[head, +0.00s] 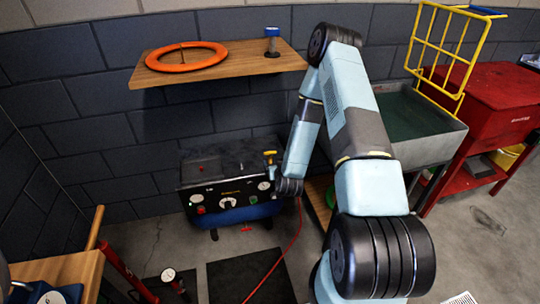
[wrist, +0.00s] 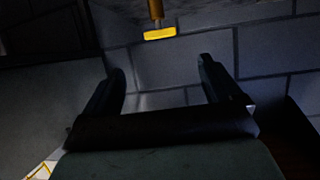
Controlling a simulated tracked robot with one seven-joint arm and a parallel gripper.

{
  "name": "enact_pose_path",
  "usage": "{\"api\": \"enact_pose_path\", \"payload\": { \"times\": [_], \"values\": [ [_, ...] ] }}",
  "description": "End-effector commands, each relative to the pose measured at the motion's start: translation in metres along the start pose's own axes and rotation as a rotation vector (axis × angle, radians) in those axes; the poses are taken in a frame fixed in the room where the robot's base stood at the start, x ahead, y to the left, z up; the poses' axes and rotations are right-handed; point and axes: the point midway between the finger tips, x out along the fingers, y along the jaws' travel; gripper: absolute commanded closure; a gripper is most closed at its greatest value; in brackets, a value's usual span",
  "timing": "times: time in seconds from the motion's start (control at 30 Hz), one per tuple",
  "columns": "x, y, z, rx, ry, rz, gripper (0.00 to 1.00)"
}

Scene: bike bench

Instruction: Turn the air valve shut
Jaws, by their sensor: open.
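The air valve appears to be the small yellow handle (head: 270,153) at the right end of the black-topped air compressor (head: 225,190) in the head view. In the wrist view the yellow handle (wrist: 160,34) is a short bar on a yellow stem at the top centre. My gripper (wrist: 162,72) is open, with two dark fingers spread apart and nothing between them. The handle shows beyond the fingertips, roughly midway between them, and looks apart from both. In the head view my arm comes down just right of the compressor, and my fingers cannot be made out.
A wooden shelf (head: 220,68) with an orange ring (head: 186,57) hangs above the compressor. A red hose (head: 287,252) runs over the floor. A grey basin (head: 412,125) and red cabinet (head: 490,110) stand at right. A floor pump (head: 168,276) stands at front left.

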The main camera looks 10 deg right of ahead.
Motion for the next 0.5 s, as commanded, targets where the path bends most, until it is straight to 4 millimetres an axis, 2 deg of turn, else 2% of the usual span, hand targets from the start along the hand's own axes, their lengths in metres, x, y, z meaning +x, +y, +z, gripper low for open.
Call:
{"api": "enact_pose_path", "payload": {
  "times": [0.5],
  "values": [
    [0.087,0.001,-0.001,0.0,0.001,0.001,0.08]
  ]
}}
